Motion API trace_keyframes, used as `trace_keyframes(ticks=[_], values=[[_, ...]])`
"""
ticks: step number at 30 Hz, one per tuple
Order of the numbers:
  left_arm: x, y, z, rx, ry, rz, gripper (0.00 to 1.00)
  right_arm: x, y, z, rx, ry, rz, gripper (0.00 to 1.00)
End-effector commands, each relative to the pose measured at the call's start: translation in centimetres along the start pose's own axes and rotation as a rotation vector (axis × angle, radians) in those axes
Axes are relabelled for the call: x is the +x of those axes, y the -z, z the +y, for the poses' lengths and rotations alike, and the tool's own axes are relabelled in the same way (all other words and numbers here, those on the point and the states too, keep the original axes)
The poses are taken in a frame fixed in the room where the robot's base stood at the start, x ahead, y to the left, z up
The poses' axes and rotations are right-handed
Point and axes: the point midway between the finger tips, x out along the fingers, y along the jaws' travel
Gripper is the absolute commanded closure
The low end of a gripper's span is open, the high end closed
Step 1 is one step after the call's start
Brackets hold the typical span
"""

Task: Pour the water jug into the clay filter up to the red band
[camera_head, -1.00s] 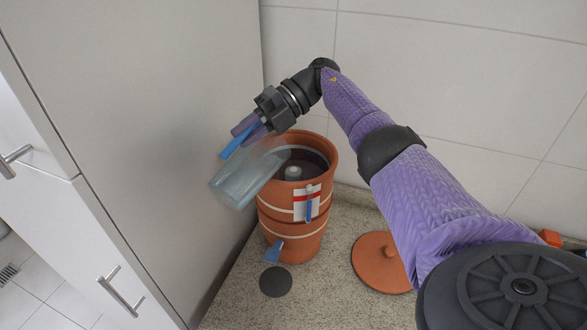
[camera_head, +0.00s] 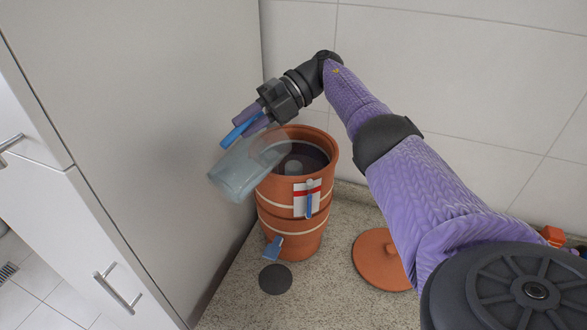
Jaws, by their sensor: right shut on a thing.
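The clear water jug (camera_head: 236,175) is tilted well over at the left rim of the clay filter, its open end toward the filter's mouth. My right gripper (camera_head: 250,128) is shut on the jug's blue handle, above and left of the filter. The terracotta clay filter (camera_head: 290,222) stands upright on the speckled counter, open at the top, with a pale knob-like piece inside. A white tag with a red band (camera_head: 301,198) and a blue clip is on its front. I cannot make out the water level inside. My left gripper is not in view.
The terracotta lid (camera_head: 379,260) lies on the counter right of the filter. A dark round disc (camera_head: 275,279) lies in front of the filter's blue tap (camera_head: 272,247). A tall grey cabinet side (camera_head: 150,120) stands close on the left, and a tiled wall is behind.

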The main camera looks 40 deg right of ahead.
Motion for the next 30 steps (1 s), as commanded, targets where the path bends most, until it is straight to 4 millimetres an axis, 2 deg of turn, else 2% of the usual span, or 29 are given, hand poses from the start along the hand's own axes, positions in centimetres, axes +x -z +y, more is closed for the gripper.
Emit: trace_keyframes(ticks=[15, 17, 24, 27, 30], values=[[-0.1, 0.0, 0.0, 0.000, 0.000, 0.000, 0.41, 0.0, 0.0, 0.1, -0.002, 0.000, -0.001, 1.00], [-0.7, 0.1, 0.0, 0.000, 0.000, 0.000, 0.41, 0.0, 0.1, 0.3, -0.006, 0.012, -0.005, 1.00], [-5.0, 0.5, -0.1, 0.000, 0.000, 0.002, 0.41, 1.3, 0.9, 0.7, -0.063, 0.144, -0.045, 1.00], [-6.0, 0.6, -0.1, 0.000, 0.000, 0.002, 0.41, 2.0, 1.1, 0.5, -0.085, 0.196, -0.064, 1.00], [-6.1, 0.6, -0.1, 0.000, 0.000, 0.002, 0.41, 2.4, 1.1, 0.2, -0.096, 0.219, -0.074, 1.00]])
